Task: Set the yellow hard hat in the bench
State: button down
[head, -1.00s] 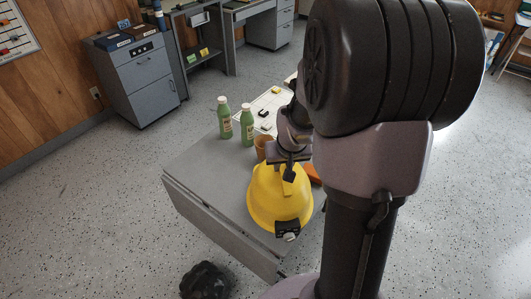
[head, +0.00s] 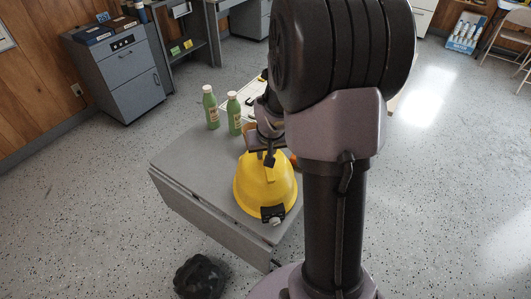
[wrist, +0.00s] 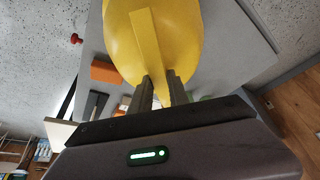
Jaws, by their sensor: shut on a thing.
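The yellow hard hat (head: 265,188) is at the near right end of the grey table (head: 185,165), with a dark clip-like part on its near side. I cannot tell whether it rests on the top or hangs just above it. My gripper (head: 268,155) is at the top of the hat, partly hidden by my arm. In the wrist view, the two fingers (wrist: 158,92) close on the raised ridge of the hat (wrist: 185,40). Which piece is the bench is not clear from the frames.
Two green bottles (head: 211,108) (head: 234,114) stand on the table behind the hat. An orange block (wrist: 104,71) lies beside the hat in the wrist view. A black lumpy object (head: 200,277) is on the floor by the table. A grey cabinet (head: 120,72) stands at the back left.

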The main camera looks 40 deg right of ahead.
jog(key=shift+f, duration=0.15)
jog(key=c, duration=1.3)
grip_release()
jog(key=shift+o, duration=0.2)
